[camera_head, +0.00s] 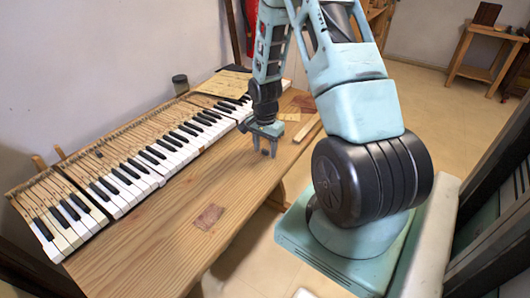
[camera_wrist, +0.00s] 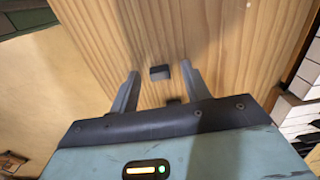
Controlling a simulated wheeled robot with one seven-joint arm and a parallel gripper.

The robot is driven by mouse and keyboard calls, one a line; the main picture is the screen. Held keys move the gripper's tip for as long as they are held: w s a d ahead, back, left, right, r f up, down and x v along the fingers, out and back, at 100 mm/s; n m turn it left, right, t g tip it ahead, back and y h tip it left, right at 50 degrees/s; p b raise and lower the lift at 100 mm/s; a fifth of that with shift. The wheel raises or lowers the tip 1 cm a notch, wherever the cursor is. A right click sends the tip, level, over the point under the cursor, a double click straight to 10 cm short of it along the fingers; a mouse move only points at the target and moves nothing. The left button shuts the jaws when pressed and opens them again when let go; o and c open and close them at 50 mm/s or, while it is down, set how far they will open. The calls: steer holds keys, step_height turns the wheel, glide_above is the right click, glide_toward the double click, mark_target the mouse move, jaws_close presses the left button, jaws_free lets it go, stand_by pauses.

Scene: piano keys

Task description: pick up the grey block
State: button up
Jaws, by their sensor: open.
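The grey block (camera_wrist: 160,72) is a small dark grey piece on the wooden bench top (camera_head: 165,245). In the wrist view it lies between the tips of my gripper's two fingers, with a gap on each side. My gripper (camera_head: 265,152) is open and points down over the bench, to the right of the piano keys. I cannot make out the block in the head view, where the gripper may hide it. A second small dark patch (camera_wrist: 173,101) shows nearer the palm in the wrist view; I cannot tell what it is.
A row of piano keys (camera_head: 150,160) runs along the left of the bench. A dark cylindrical jar (camera_head: 180,84) stands behind it. A brownish square patch (camera_head: 208,216) lies on the front of the bench. Wood strips (camera_head: 307,128) lie to the right of my gripper. The front bench top is mostly clear.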

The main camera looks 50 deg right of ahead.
jaws_close()
